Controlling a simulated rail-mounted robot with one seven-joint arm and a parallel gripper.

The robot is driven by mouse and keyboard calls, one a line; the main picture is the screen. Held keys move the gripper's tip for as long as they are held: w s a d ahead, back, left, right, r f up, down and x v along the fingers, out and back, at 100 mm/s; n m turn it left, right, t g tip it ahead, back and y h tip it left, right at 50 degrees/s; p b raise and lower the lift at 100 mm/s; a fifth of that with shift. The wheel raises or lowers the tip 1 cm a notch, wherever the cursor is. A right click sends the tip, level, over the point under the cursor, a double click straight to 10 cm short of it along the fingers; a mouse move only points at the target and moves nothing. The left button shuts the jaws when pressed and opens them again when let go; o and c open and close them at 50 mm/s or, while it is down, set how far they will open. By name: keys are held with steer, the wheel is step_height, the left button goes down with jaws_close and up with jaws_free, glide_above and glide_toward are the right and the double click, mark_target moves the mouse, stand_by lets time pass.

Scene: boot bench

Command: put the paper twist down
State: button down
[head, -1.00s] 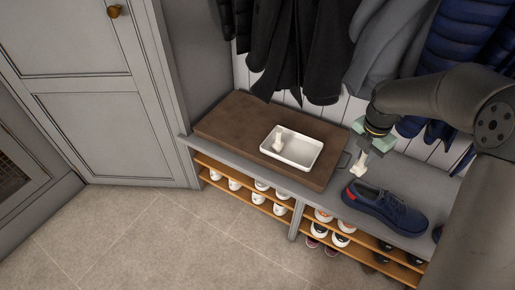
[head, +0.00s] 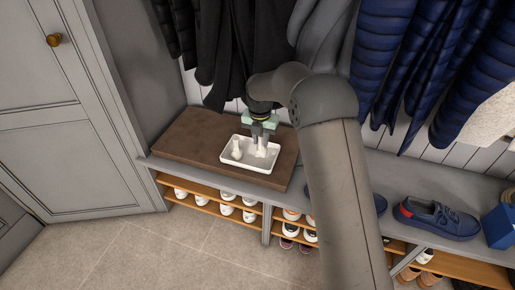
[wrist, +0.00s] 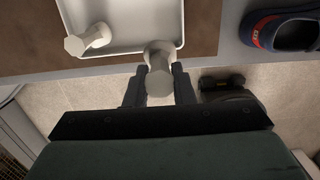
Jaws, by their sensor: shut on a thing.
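My gripper (head: 261,142) is shut on a pale paper twist (head: 262,153) and holds it at the right part of the white tray (head: 252,168). In the wrist view the twist (wrist: 159,72) sits between my two fingers (wrist: 158,82), its wide end overlapping the rim of the tray (wrist: 130,40). I cannot tell whether it touches the tray. A second pale twist (head: 237,149) is in the tray's left part; it also shows in the wrist view (wrist: 88,40).
The tray rests on a brown board (head: 190,143) on the grey bench. A blue shoe with a red heel (head: 437,218) and a blue box (head: 499,226) are to the right. Coats (head: 245,50) hang behind. Shelves below hold several shoes.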

steer(key=shift+w+a+f+b, duration=0.15)
steer(key=shift+w+f, duration=0.35)
steer(key=shift+f, duration=0.6)
steer(key=shift+w+a+f+b, duration=0.2)
steer(key=shift+w+f, duration=0.3)
steer(key=shift+f, duration=0.65)
steer(key=shift+w+a+f+b, duration=0.15)
steer(key=shift+w+f, duration=0.35)
steer(key=shift+f, duration=0.6)
steer(key=shift+f, duration=0.1)
steer(key=c, duration=1.2)
jaws_free()
steer(key=shift+f, duration=0.1)
steer(key=shift+c, duration=0.2)
